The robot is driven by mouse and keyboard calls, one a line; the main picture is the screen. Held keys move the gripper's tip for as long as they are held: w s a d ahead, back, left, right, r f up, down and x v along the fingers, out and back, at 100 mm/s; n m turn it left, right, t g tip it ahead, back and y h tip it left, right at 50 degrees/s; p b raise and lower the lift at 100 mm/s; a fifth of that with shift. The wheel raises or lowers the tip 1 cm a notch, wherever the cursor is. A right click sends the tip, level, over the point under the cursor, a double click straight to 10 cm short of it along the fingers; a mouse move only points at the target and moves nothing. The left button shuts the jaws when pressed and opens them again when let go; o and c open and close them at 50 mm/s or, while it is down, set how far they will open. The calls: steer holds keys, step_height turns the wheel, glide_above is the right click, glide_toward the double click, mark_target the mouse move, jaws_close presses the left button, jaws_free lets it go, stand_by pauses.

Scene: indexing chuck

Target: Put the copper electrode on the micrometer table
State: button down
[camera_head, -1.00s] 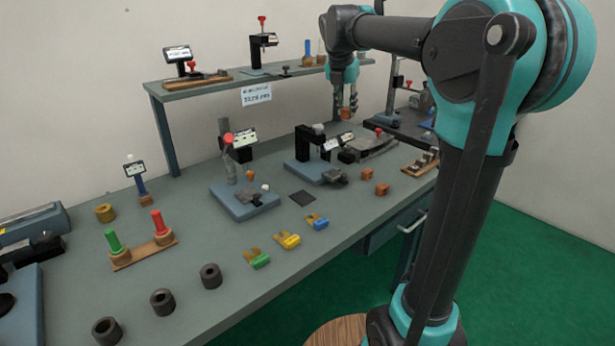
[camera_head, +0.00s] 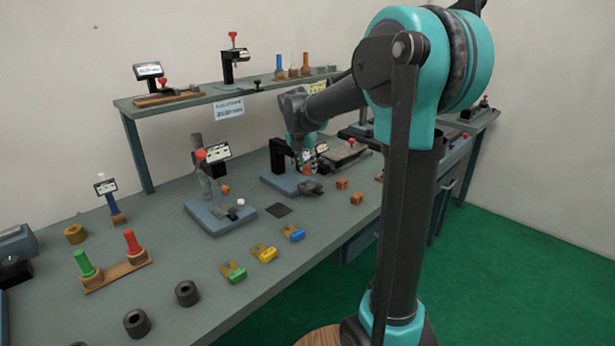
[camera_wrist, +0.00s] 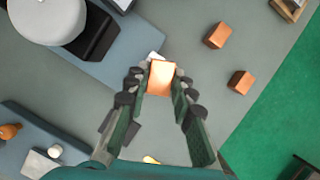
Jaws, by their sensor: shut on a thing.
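My gripper (camera_wrist: 158,85) is shut on a copper block, the copper electrode (camera_wrist: 161,76), held between its fingertips in the wrist view. In the head view my gripper (camera_head: 307,158) is low beside a black stand on a blue base (camera_head: 275,182), partly hiding it. This stand, with a small grey table (camera_head: 312,187) in front, may be the micrometer table; I cannot tell for sure. Whether the electrode touches anything is unclear.
Two loose copper blocks (camera_head: 342,183) (camera_head: 356,198) lie right of the base. Another blue-based instrument (camera_head: 215,218) stands to the left. A dark square pad (camera_head: 279,210) lies between. Coloured clips (camera_head: 263,253) and dark rings (camera_head: 187,293) line the front. A shelf (camera_head: 190,104) runs behind.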

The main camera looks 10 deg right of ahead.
mark_target(308, 175)
steer(key=shift+f, duration=2)
steer(key=shift+f, duration=0.15)
steer(key=c, duration=1.3)
jaws_free()
steer(key=v, duration=1.2)
